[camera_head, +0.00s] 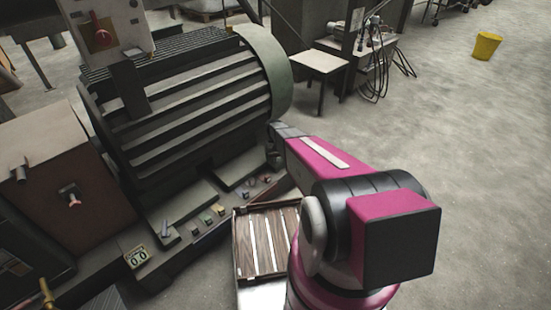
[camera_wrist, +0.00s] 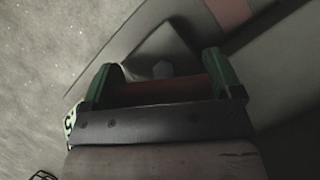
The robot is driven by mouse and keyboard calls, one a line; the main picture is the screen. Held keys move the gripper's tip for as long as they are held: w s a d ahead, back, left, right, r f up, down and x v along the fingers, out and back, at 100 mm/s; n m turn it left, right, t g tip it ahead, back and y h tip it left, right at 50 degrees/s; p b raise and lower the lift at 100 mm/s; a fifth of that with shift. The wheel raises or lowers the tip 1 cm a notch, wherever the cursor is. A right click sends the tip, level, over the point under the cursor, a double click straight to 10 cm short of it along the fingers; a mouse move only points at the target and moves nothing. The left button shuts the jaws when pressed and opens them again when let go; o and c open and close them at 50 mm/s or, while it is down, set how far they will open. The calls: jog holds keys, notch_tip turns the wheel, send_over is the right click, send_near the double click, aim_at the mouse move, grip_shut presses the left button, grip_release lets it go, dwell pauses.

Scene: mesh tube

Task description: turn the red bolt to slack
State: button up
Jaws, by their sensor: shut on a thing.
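My gripper (camera_wrist: 163,66) shows in the wrist view with its two green fingers set wide apart, on either side of a dark reddish piece (camera_wrist: 160,90). The jaws are shut on this piece; I cannot tell for certain that it is the red bolt. A small grey hexagonal head (camera_wrist: 163,69) shows just beyond it, on a grey plate. In the head view my arm reaches to the right end of the large ribbed motor (camera_head: 190,95), and my fingers cannot be made out there. Several small coloured pieces (camera_head: 219,208) stand along the motor's base; none is clearly the red bolt.
A slatted wooden tray (camera_head: 240,265) lies in front of the base, beside my arm. A brown cabinet (camera_head: 95,210) with a red-tipped handle (camera_head: 73,200) stands left. A control box with a red knob (camera_head: 103,38) is above the motor.

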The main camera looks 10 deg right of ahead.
aim_at(276, 155)
jog(key=shift+n+h, duration=0.4)
jog(key=shift+n, duration=0.7)
jog(key=shift+d, duration=0.1)
jog(key=o, duration=0.7)
jog(key=shift+o, duration=0.2)
jog(key=shift+r, duration=0.5)
notch_tip(276, 155, up, 3)
jog(key=shift+f, duration=0.1)
jog(key=s+a+r, duration=0.6)
jog(key=a+r, duration=0.1)
jog(key=a, duration=0.3)
jog(key=shift+r, duration=0.1)
jog(key=s+d+r+m+t, duration=0.1)
jog(key=s+d+r+t, duration=0.1)
jog(key=s+d+r, duration=0.3)
jog(key=s+d+r+m+t+y, duration=0.1)
jog(key=s+d+r, duration=0.4)
jog(key=s+r, duration=0.7)
jog(key=shift+s+m+t, duration=0.3)
jog(key=shift+s+t, duration=0.45)
jog(key=shift+t, duration=0.05)
